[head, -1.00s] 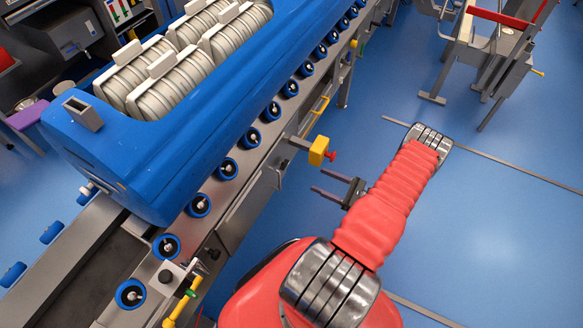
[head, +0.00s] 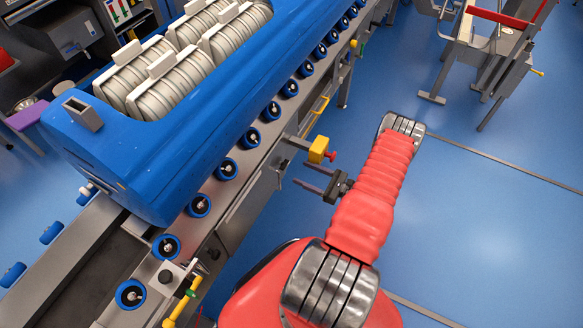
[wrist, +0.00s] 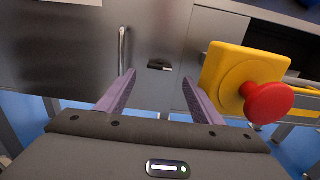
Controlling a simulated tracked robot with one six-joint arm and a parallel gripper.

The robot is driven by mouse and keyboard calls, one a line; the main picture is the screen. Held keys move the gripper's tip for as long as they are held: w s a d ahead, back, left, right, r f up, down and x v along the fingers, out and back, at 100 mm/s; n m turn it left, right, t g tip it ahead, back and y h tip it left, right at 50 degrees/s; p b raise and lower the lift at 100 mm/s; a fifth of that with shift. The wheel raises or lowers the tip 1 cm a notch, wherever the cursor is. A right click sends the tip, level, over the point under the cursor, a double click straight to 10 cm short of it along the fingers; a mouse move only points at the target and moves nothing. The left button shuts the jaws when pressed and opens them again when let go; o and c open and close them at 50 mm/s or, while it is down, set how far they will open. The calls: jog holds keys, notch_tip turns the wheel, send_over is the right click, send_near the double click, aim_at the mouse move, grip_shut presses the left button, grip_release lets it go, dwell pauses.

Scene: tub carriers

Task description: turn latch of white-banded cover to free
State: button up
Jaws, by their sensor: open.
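My gripper (head: 304,172) is open and empty, beside the conveyor's side and over the blue floor. Its two fingers also show in the wrist view (wrist: 158,76), apart, with nothing between them. In the wrist view a grey panel (wrist: 165,25) lies in front of the fingers, with a small dark fitting (wrist: 159,66) and a bar handle (wrist: 123,50). A blue tub carrier (head: 140,180) on the conveyor holds several pale ribbed pieces (head: 170,90). I cannot make out a white-banded cover or its latch for certain in either view.
A yellow box with a red button (head: 318,150) juts from the conveyor side near my gripper; it stands right of the fingers in the wrist view (wrist: 240,85). Blue rollers (head: 228,169) line the conveyor. A grey stand (head: 490,55) is at the upper right. Open floor lies right.

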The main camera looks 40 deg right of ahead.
aim_at(282, 162)
jog(key=x, duration=0.6)
jog(key=shift+w, duration=0.3)
jog(key=shift+c, duration=0.3)
jog(key=c, duration=1)
